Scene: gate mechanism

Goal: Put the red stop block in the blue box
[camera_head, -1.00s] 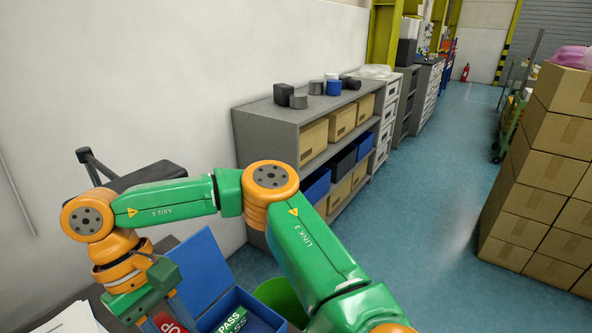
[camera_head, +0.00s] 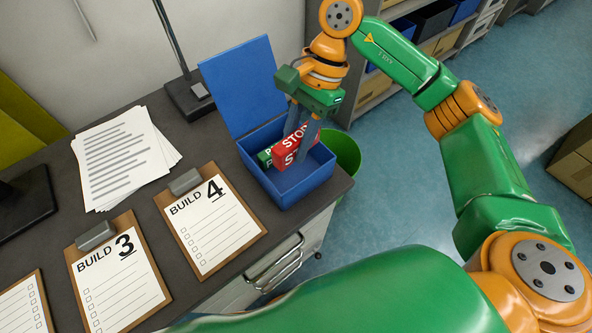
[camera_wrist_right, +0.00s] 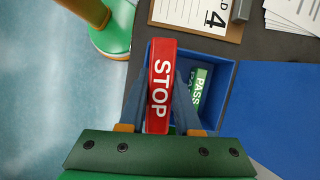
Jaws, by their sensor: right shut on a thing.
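The red stop block (camera_head: 296,147), lettered STOP, is in my right gripper (camera_head: 297,140), which is shut on it. In the right wrist view the red stop block (camera_wrist_right: 160,85) sits between the two grey fingers of the right gripper (camera_wrist_right: 172,100). The blue box (camera_head: 312,184) stands open on the desk with its lid raised at the back. The block is over the opening of the blue box; I cannot tell whether it touches the inside. A green PASS block (camera_wrist_right: 199,88) lies in the box, partly hidden behind the red block. My left gripper is not in view.
Build 4 (camera_head: 211,222) and Build 3 (camera_head: 118,283) clipboards lie left of the box on the dark desk. Papers (camera_head: 121,158) lie behind them. A green bin (camera_head: 343,152) is on the floor beside the desk.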

